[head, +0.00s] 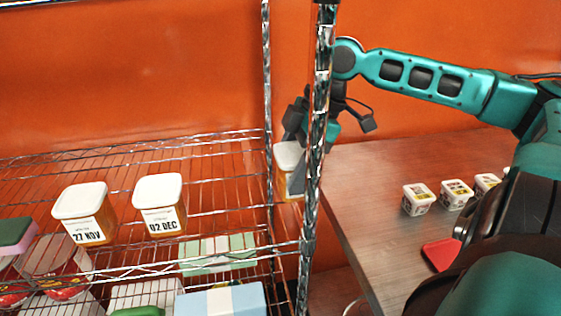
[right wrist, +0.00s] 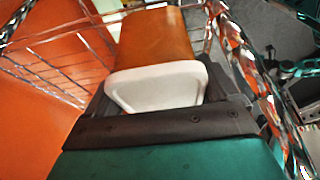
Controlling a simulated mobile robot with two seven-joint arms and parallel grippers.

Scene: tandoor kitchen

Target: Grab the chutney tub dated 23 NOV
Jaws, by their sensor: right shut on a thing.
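An orange tub with a white lid (head: 287,158) is held in my right gripper (head: 297,168) at the right end of the wire shelf, partly behind the chrome post. Its date label cannot be read. In the right wrist view the tub (right wrist: 155,40) sits between the dark fingers, its white lid toward the camera. Two similar tubs stand on the shelf: one marked 27 NOV (head: 85,212) at the left, one marked 02 DEC (head: 160,203) to its right. My left gripper is not in view.
The chrome post (head: 319,120) stands close in front of the right gripper. A lower shelf holds boxes, including a pale blue one (head: 222,301). Right of the rack, a table (head: 365,190) carries small white tubs (head: 416,199) and a red item (head: 440,254).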

